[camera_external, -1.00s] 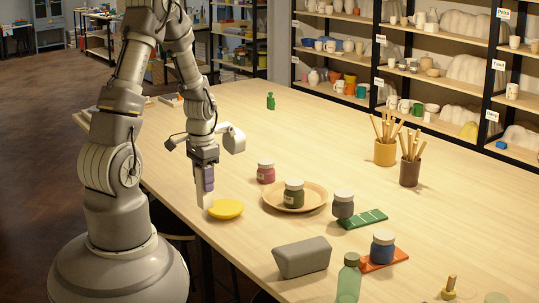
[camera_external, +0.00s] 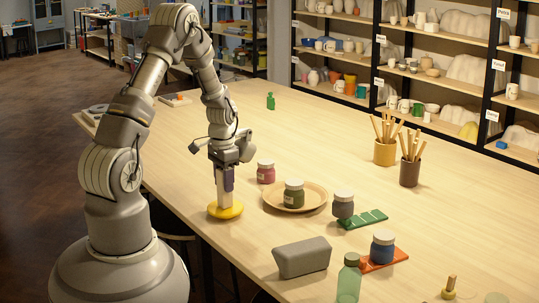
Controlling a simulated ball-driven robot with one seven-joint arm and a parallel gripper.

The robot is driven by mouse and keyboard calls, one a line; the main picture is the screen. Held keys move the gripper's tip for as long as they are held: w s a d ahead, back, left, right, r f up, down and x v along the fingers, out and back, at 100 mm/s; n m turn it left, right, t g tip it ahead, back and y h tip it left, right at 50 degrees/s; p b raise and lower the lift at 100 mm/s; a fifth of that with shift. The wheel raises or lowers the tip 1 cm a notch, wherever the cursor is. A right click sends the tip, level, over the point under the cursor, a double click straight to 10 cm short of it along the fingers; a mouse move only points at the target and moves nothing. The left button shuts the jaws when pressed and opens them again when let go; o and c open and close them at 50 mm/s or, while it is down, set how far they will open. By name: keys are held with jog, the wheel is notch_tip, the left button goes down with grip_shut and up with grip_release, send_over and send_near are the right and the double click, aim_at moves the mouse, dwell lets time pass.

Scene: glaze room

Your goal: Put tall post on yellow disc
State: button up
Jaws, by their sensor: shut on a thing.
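The yellow disc (camera_external: 226,211) lies flat on the table near its left edge. A pale, upright post (camera_external: 220,190) is held in my gripper (camera_external: 224,178), which points straight down. The post's lower end is over the disc, near its middle, and appears to meet its top; a thin gap cannot be ruled out. My gripper is shut on the post and hides its upper part. A dark purple part shows at the right of the grip.
A pink jar (camera_external: 266,172) and a round wooden plate (camera_external: 312,199) with a green jar (camera_external: 294,193) stand close on the right. A grey block (camera_external: 302,257) lies in front. The table behind is mostly clear, with a small green bottle (camera_external: 271,101).

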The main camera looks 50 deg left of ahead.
jog(key=shift+f, duration=0.15)
jog(key=o, duration=1.2)
notch_tip(320, 180, up, 12)
jog(key=shift+r+p, duration=0.15)
jog(key=shift+p, duration=0.9)
